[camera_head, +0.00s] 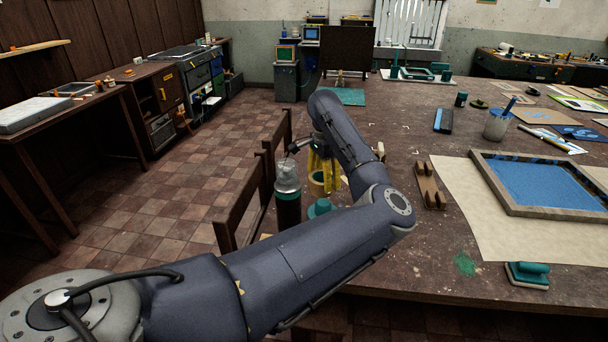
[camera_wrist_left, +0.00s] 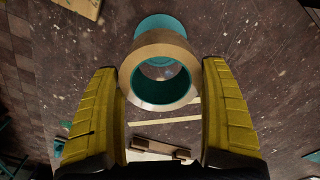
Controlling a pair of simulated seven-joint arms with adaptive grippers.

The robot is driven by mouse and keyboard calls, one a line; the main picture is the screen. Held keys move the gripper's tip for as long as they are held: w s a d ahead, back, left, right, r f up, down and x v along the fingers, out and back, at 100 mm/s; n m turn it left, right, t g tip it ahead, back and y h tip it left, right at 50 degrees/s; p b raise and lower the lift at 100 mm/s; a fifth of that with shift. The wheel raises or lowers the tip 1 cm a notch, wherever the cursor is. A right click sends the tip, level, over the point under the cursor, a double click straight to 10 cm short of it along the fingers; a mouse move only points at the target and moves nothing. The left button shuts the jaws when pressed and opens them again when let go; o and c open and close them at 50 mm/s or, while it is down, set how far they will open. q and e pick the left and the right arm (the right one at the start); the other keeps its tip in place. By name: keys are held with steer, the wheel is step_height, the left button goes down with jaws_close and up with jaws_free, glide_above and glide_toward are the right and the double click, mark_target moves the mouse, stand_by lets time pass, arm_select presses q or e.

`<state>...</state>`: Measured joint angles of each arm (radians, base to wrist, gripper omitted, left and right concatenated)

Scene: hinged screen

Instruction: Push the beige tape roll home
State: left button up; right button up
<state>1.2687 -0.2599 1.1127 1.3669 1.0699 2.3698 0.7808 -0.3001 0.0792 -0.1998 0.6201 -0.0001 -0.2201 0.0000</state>
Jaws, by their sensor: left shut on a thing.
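The beige tape roll (camera_wrist_left: 160,45) has a teal inner ring and lies between the yellow fingers of my left gripper (camera_wrist_left: 160,72) in the left wrist view, a finger against each side. In the head view the roll (camera_head: 318,178) shows small, partly covered by the yellow fingers of my left gripper (camera_head: 325,172), above the table's left edge. A teal round piece (camera_head: 320,207) stands near it, partly hidden by my arm. In the wrist view a teal disc (camera_wrist_left: 158,22) shows just beyond the roll; I cannot tell whether they touch. My right gripper is not in view.
A dark bottle with a grey top (camera_head: 288,200) stands just left of the teal piece. A brown wooden holder (camera_head: 430,186) and a blue-filled frame (camera_head: 552,182) on paper lie to the right. A teal-handled block (camera_head: 527,274) is near the front edge.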

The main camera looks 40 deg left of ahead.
arm_select(q)
steer(key=shift+w+d, duration=0.25)
steer(key=shift+w, duration=0.1)
steer(key=shift+f, duration=0.15)
glide_above(324, 202)
steer(key=shift+f, duration=2.2)
steer(key=shift+f, duration=2.8)
steer(key=o, duration=1.1)
step_height(324, 202, up, 12)
steer(key=shift+s, duration=0.25)
